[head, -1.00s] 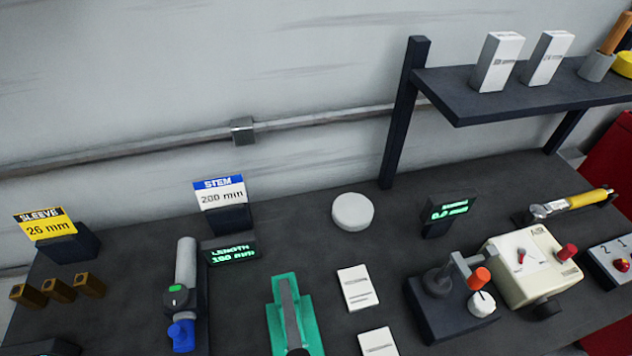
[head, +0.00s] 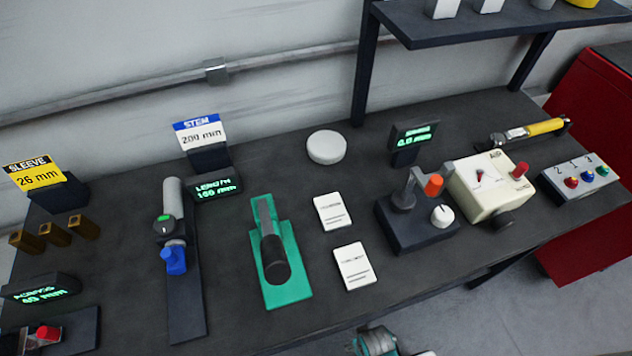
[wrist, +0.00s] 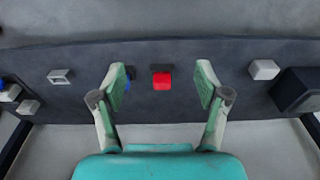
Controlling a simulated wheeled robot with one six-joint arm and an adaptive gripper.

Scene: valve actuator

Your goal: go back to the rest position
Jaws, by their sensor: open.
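My gripper (wrist: 162,74) shows in the wrist view with its two teal and grey fingers spread apart. Nothing is held between them. A small red block-like thing (wrist: 162,80) shows in the gap beyond the fingers; its distance is hard to tell. A bit of blue shows beside the left finger, partly hidden by it. In the head view the fingers cannot be made out; a teal and grey part is cut off at the bottom edge, in front of the bench (head: 225,310).
The bench holds a green base with a black-ended lever (head: 275,260), a stem gauge (head: 172,215), a joystick box (head: 415,225), a cream box (head: 490,188) and a three-button box (head: 580,180). A shelf (head: 500,22) overhangs the back right. Open floor (head: 500,310) lies in front.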

